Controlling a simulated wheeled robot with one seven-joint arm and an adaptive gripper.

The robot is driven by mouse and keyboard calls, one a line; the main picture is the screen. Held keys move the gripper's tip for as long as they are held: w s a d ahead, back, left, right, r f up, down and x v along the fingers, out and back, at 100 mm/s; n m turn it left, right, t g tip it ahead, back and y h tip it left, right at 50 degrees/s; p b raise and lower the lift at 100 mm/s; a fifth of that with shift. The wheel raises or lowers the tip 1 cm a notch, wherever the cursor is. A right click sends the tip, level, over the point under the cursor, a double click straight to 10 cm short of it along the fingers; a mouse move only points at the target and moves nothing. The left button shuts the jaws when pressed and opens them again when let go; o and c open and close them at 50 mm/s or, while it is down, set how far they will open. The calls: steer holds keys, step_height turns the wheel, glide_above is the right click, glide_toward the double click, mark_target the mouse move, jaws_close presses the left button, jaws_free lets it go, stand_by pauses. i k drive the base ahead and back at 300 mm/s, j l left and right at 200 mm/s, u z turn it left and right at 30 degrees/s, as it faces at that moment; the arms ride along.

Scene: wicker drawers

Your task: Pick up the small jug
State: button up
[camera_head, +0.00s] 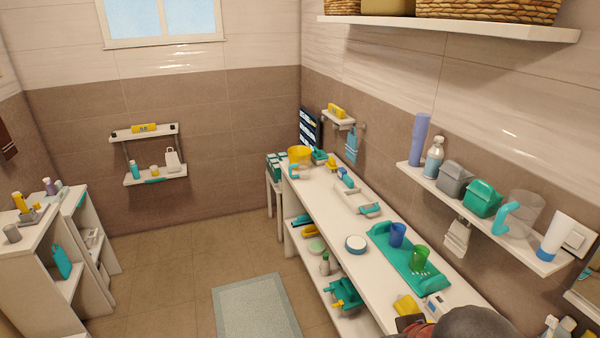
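Two jug-like vessels show in the head view, and I cannot tell which is the small jug. A yellow vessel (299,155) with a teal handle stands at the far end of the long white counter (334,208). A clear, see-through vessel (527,208) with a teal handle stands on the right wall shelf (475,222), between a teal bin and a white tube. Both look upright. My gripper's fingers are not in view. A dark grey rounded shape at the bottom edge may be part of my arm.
A teal tray (405,262) on the counter holds a blue cup (397,235) and a green cup (419,258). The wall shelf also carries a purple bottle (420,139), a grey bin (454,179) and a teal bin (482,198). Open floor with a pale mat (257,308) lies left of the counter.

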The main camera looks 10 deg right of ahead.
mark_target(302, 166)
steer(key=i+j+u, duration=0.1)
steer(key=i+j, duration=0.35)
steer(key=j, duration=0.2)
steer(key=i+j+u, duration=0.15)
steer(key=i+j, duration=0.35)
steer(key=i+z, duration=0.15)
steer(key=i, duration=0.35)
steer(key=i+j+z, duration=0.1)
steer(key=i, duration=0.4)
steer(key=i+j+z, duration=0.15)
steer(key=i, duration=0.4)
steer(key=i+j+z, duration=0.15)
steer(key=i+j, duration=0.15)
steer(key=i, duration=0.15)
steer(key=i+l+z, duration=0.25)
steer(key=i, duration=0.15)
steer(key=i+z, duration=0.25)
steer(key=i, duration=0.15)
